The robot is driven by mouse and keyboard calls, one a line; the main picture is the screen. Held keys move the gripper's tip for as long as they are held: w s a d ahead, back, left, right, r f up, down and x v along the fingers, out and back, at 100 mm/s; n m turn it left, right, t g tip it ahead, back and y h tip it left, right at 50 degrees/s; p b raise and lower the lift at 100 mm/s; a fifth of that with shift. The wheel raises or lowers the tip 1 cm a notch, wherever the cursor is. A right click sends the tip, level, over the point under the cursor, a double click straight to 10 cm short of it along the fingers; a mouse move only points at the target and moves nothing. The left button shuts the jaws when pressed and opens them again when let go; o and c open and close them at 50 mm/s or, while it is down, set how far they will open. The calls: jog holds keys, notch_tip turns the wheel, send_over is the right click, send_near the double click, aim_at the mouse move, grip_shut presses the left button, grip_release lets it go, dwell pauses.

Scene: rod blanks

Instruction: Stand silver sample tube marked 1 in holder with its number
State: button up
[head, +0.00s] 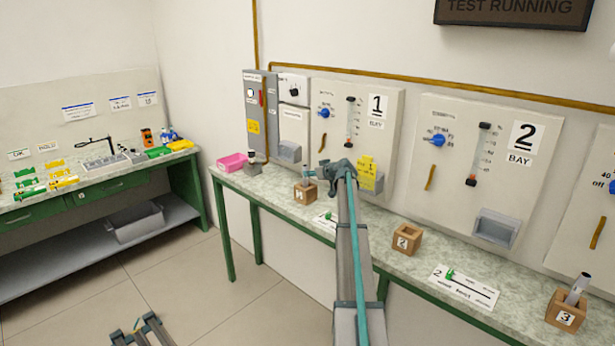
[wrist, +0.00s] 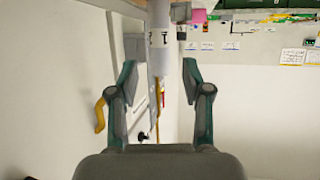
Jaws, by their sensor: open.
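A silver-white tube marked 1 (wrist: 160,40) shows in the wrist view between the two open fingers of my gripper (wrist: 159,72), with a gap on both sides. The wrist view is upside down, and the tube's end towards the bench runs out of frame. In the head view my gripper (head: 313,174) is over the bench by the left wooden holder (head: 305,194); a slim pale tube (head: 306,181) appears to stand in it. That holder's label is too small to read surely. Other wooden holders are marked 2 (head: 407,239) and 3 (head: 565,310).
Another silver tube (head: 578,288) stands tilted in the holder marked 3; the holder marked 2 looks empty. A white card with a green item (head: 465,287) lies between them. A pink tray (head: 232,162) is at the bench's left end. Wall panels (head: 465,165) rise close behind the bench.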

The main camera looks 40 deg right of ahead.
jog(key=b+v, duration=0.1)
jog(key=v, duration=0.4)
jog(key=shift+s+r, duration=0.2)
jog(key=shift+s, duration=0.1)
jog(key=shift+f, duration=0.1)
